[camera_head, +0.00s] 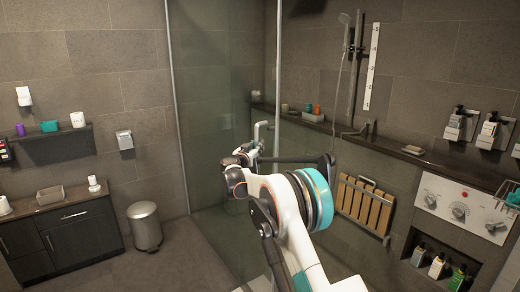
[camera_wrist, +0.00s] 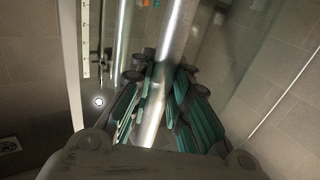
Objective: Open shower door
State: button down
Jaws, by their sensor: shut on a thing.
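The shower door (camera_head: 222,80) is a tall glass panel with metal edges, in the middle of the head view. Its upright handle bar (camera_head: 257,133) stands near the right edge of the glass. In the wrist view the metal handle bar (camera_wrist: 172,45) runs between the fingers of my gripper (camera_wrist: 158,85), which is shut around it. In the head view my gripper (camera_head: 262,150) is at the handle, partly hidden by my own arm. I cannot tell from these frames how far the door is ajar.
A bin (camera_head: 145,226) and a dark cabinet (camera_head: 62,240) stand at the left. A folding wooden seat (camera_head: 364,206) is on the right wall, below a ledge (camera_head: 330,128). A control panel (camera_head: 460,206) is farther right.

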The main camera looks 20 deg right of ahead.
jog(key=shift+a, duration=0.25)
jog(key=c, duration=1.5)
grip_release()
jog(key=shift+a+r, duration=0.15)
jog(key=v, duration=1.1)
jog(key=shift+s, duration=0.4)
